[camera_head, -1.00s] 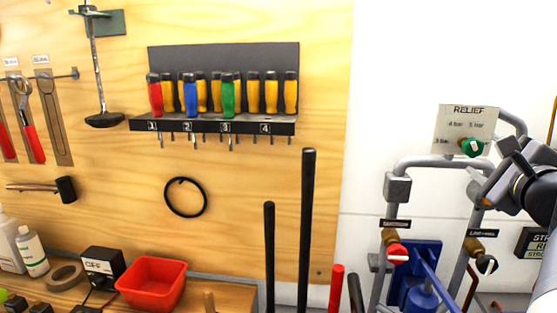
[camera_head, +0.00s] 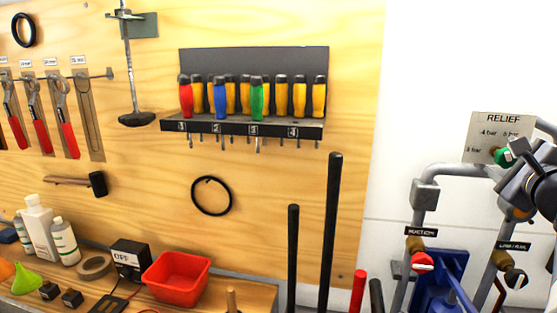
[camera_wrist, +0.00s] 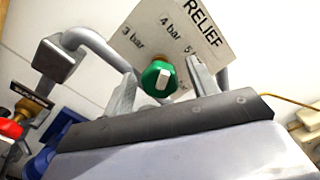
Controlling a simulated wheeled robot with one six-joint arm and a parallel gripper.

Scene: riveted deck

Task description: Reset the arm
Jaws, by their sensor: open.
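My gripper (camera_head: 512,160) is at the right edge of the head view, in front of the pipework by the RELIEF plate (camera_head: 486,124). In the wrist view my gripper (camera_wrist: 160,70) has its two grey fingers apart with nothing held. The green relief knob (camera_wrist: 155,76) with a white bar appears between the fingertips there; whether they touch it I cannot tell. The knob also shows in the head view (camera_head: 502,157), partly beside the gripper. The plate (camera_wrist: 180,35) reads 3 bar, 4 bar and 5 bar, partly covered by a finger.
Grey pipes (camera_head: 425,193) with a red-handled valve (camera_head: 422,262) and a black-handled valve (camera_head: 515,278) run below the gripper. A screwdriver rack (camera_head: 250,127) hangs on the wooden board. A red bin (camera_head: 177,279) stands on the bench. The white wall between is clear.

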